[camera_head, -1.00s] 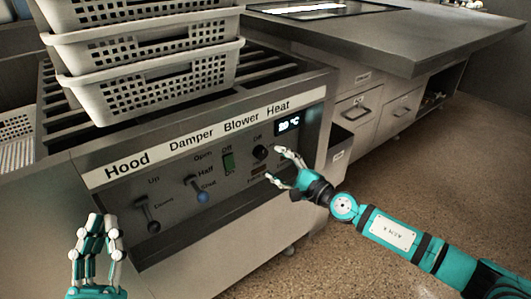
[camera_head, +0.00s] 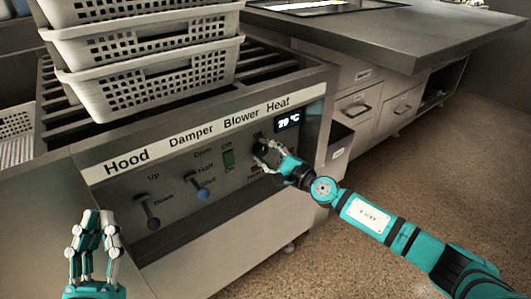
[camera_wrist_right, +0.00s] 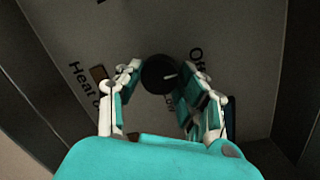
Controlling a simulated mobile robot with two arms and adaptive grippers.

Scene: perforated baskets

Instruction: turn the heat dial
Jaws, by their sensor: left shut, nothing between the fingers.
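The heat dial is a round black knob (camera_wrist_right: 160,73) with a light pointer line, on the grey control panel (camera_head: 230,195). In the head view it is mostly hidden by my right gripper (camera_head: 266,150). The right wrist view shows my right gripper (camera_wrist_right: 158,88) open, one finger on each side of the dial. I cannot tell whether either finger touches it. A small display (camera_head: 288,121) under the Heat label reads about 20 °C. My left gripper (camera_head: 95,215) is shut and empty, upright at the lower left, away from the panel.
Stacked perforated white baskets (camera_head: 150,85) stand on the slatted top above. A grey counter with drawers (camera_head: 400,108) is at the right.

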